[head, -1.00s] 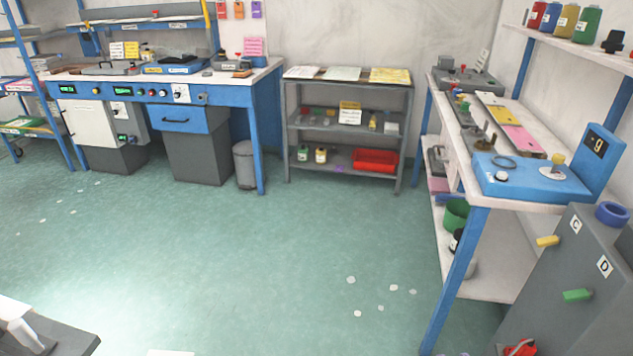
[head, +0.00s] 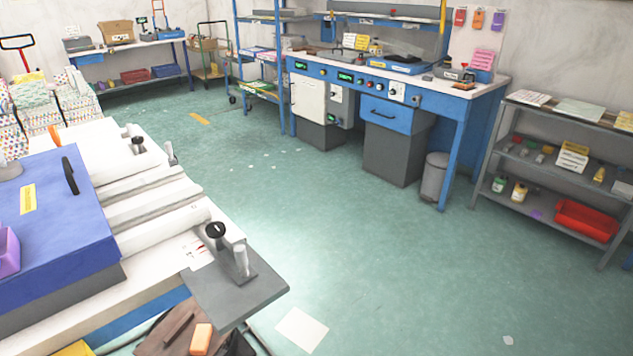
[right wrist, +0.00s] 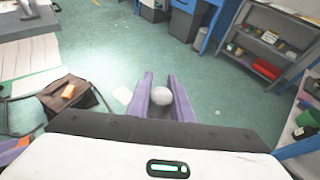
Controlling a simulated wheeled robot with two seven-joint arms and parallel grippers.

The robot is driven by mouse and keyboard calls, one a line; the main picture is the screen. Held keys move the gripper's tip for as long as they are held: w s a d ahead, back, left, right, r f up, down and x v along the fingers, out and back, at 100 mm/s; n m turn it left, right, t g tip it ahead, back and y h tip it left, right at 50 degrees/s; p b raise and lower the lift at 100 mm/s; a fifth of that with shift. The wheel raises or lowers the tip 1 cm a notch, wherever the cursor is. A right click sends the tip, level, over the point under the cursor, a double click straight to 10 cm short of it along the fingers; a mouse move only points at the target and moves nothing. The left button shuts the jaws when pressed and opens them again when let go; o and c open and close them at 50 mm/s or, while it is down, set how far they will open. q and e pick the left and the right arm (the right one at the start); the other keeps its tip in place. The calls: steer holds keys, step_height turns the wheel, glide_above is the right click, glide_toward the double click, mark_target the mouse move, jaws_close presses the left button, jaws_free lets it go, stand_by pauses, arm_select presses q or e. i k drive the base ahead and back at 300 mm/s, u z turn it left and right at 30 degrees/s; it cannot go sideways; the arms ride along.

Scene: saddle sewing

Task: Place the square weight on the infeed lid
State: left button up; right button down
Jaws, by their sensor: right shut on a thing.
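My right gripper (right wrist: 162,105) shows in the right wrist view with its purple fingers shut on a pale grey rounded piece (right wrist: 161,96). Its square shape does not show, so I cannot tell if it is the weight or its knob. The gripper is over open floor. In the head view a blue lid-like cover (head: 70,200) with a black handle and a yellow label lies on the machine at the left; I cannot tell if it is the infeed lid. My right gripper is outside the head view. My left gripper is not seen clearly in either view.
The machine has white rollers (head: 165,215) and a grey side plate (head: 235,285) with a black knob. A brown tool bag (head: 185,335) with an orange block is below it. A purple thing (head: 8,250) is cut off at the left edge.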

mark_target(29, 212)
steer(key=u, duration=1.7)
